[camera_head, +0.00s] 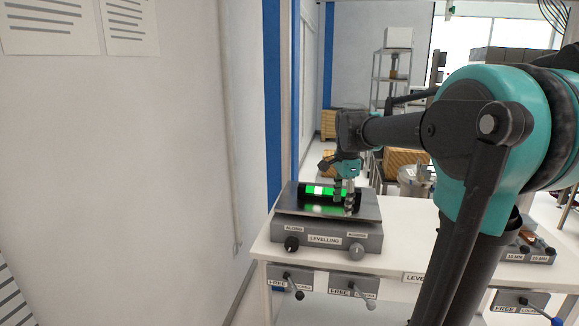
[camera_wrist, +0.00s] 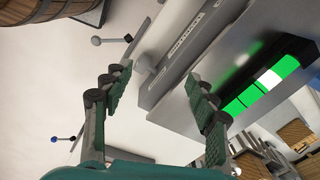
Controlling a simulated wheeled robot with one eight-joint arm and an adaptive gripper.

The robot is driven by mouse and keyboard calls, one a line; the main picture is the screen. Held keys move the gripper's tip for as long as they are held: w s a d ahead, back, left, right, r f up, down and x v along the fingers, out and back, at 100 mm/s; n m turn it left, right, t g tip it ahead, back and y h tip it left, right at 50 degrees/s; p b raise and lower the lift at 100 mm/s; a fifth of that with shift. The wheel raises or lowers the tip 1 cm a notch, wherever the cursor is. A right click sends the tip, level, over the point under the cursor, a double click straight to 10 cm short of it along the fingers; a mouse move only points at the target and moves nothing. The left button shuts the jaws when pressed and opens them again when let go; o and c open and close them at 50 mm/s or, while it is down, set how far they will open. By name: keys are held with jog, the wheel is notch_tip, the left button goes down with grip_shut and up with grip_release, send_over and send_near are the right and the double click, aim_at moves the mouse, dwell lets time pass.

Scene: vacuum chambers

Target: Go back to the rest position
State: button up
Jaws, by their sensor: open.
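My gripper (camera_head: 343,199) hangs at the end of the outstretched arm, over the right part of the levelling device (camera_head: 322,240) in the head view. A dark cylinder with a glowing green window (camera_head: 318,190) lies on the device's top plate. It also shows in the wrist view (camera_wrist: 262,88), beyond the right finger. I cannot tell from these views whether a finger touches the cylinder.
The device stands on a white bench (camera_head: 400,262) with levers marked FREE along its front. A small block with copper-coloured parts (camera_head: 528,246) sits at the right. A plain wall (camera_head: 130,170) fills the left. A shelf rack (camera_head: 391,75) stands behind.

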jog(key=s+d+f+n+t, duration=0.3)
jog(key=s+f+n, duration=1.2)
jog(key=s+f, duration=0.5)
jog(key=shift+f, duration=0.9)
jog(key=shift+s+a, duration=0.1)
